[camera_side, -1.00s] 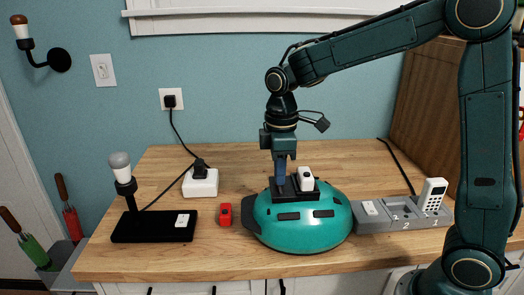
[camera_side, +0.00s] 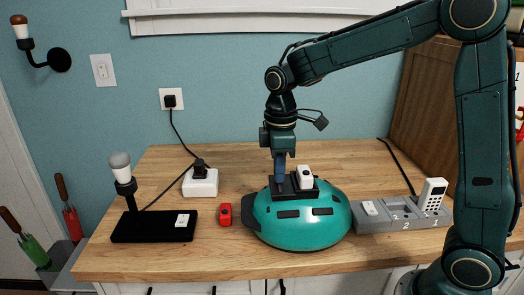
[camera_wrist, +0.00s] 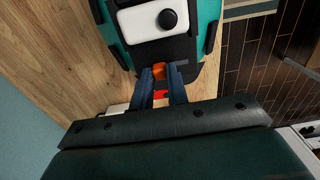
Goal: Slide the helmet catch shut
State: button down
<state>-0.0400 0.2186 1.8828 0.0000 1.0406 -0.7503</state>
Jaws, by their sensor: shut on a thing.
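The teal helmet (camera_side: 305,233) rests on the wooden worktop, with a black mount (camera_side: 291,198) on top. A white block with a black round knob (camera_side: 304,176) sits on the mount; it also shows in the wrist view (camera_wrist: 146,22). My gripper (camera_side: 279,184) points down at the left part of the mount. In the wrist view my gripper (camera_wrist: 160,78) has its blue fingers shut on the small orange catch (camera_wrist: 159,70) at the mount's edge, beside the white block. The fingers hide the catch in the side view.
A red block (camera_side: 225,214) lies left of the helmet. A grey numbered dock (camera_side: 400,225) holding a white handset (camera_side: 433,194) stands close on the right. A black lamp base (camera_side: 150,231) and a white socket box (camera_side: 200,184) are at the left. Bare worktop lies behind the helmet.

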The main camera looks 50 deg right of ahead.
jog(key=shift+w+d, duration=0.35)
dwell(0.8)
jog(key=c, duration=1.6)
grip_release()
jog(key=shift+o, duration=0.2)
jog(key=shift+r, duration=0.1)
jog(key=shift+r, duration=2.9)
